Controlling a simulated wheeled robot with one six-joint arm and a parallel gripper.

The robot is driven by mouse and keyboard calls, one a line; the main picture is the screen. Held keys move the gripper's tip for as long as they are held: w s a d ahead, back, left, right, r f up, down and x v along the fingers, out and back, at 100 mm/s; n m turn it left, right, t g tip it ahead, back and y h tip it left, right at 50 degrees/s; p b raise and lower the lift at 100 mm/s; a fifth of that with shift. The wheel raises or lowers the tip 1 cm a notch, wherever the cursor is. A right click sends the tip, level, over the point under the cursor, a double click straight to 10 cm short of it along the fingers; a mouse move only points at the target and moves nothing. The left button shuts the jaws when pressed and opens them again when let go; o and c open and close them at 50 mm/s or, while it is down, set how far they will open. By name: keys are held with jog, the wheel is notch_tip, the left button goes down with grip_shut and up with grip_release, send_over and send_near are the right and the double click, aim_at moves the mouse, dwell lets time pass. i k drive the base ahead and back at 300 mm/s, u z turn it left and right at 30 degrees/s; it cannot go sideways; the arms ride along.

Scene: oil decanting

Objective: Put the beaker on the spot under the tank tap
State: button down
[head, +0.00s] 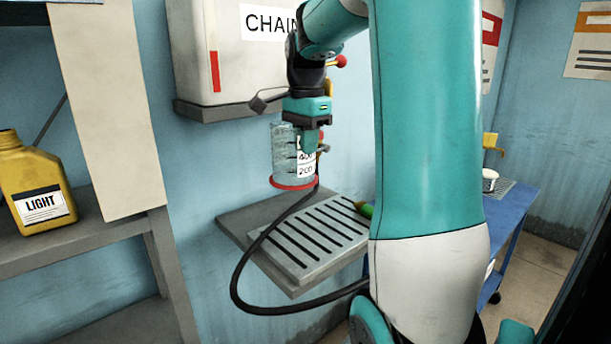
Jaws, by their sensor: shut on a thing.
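The beaker (283,160) is clear, with dark graduation marks, a white number label and a red base ring. My gripper (309,142) is shut on the beaker and holds it upright, in the air above the slatted drip tray (290,262). The white tank (240,65) labelled "CHAIN" is on the wall behind, partly hidden by my arm. A tap with a red knob (341,61) shows beside my wrist. The spot under the tap cannot be made out clearly.
A yellow jug labelled "LIGHT" (36,185) stands on a grey shelf (75,240) at the left. A blue cart (510,212) stands at the right, behind my arm. A black cable loops in front of the tray.

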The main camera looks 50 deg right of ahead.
aim_at(328, 227)
jog(key=u, duration=0.55)
jog(key=k, duration=1.3)
jog(key=u, duration=1.05)
jog(key=i, duration=1.2)
jog(key=z, duration=0.65)
jog(key=i, duration=0.4)
jog(key=z, duration=0.35)
